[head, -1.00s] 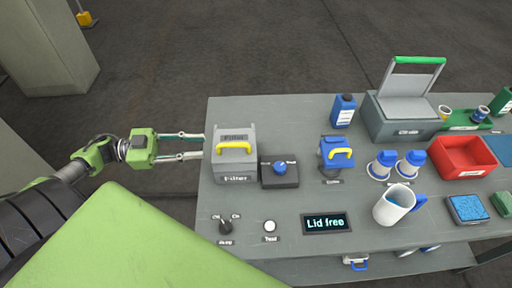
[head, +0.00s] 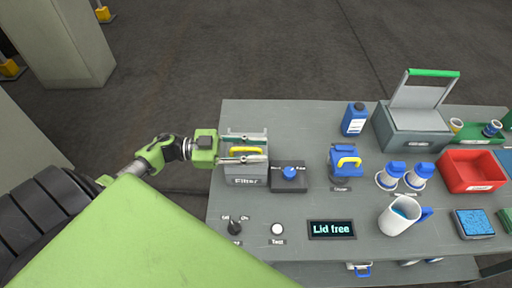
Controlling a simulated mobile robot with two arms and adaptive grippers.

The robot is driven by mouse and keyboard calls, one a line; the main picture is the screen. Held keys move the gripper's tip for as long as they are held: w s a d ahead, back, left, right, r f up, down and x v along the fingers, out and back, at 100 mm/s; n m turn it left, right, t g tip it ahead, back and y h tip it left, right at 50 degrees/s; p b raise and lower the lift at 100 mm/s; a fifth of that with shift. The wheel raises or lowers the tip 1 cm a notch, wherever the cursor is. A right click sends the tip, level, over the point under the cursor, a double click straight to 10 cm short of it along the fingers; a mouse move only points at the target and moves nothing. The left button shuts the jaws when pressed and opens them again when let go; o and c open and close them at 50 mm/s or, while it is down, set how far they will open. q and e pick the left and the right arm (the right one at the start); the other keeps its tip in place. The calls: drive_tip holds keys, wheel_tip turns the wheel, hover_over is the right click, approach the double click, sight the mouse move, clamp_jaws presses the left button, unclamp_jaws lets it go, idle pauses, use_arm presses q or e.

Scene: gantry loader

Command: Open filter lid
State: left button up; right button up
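The filter box (head: 246,181) is a grey box marked "Filter" at the left end of the bench. Its grey lid looks closed and carries a yellow handle (head: 248,150). My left gripper (head: 265,148) reaches in from the left over the lid, with its two fingers apart, one beyond the handle and one on the near side of it. The fingers partly cover the lid, and I cannot tell whether they touch the handle. A display (head: 331,229) on the bench reads "Lid free". My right gripper does not show.
A blue knob on a dark box (head: 289,177) stands close to the right of the filter. A switch (head: 235,227) and a white "Test" button (head: 277,229) are in front.

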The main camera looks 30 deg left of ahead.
use_arm(q)
clamp_jaws()
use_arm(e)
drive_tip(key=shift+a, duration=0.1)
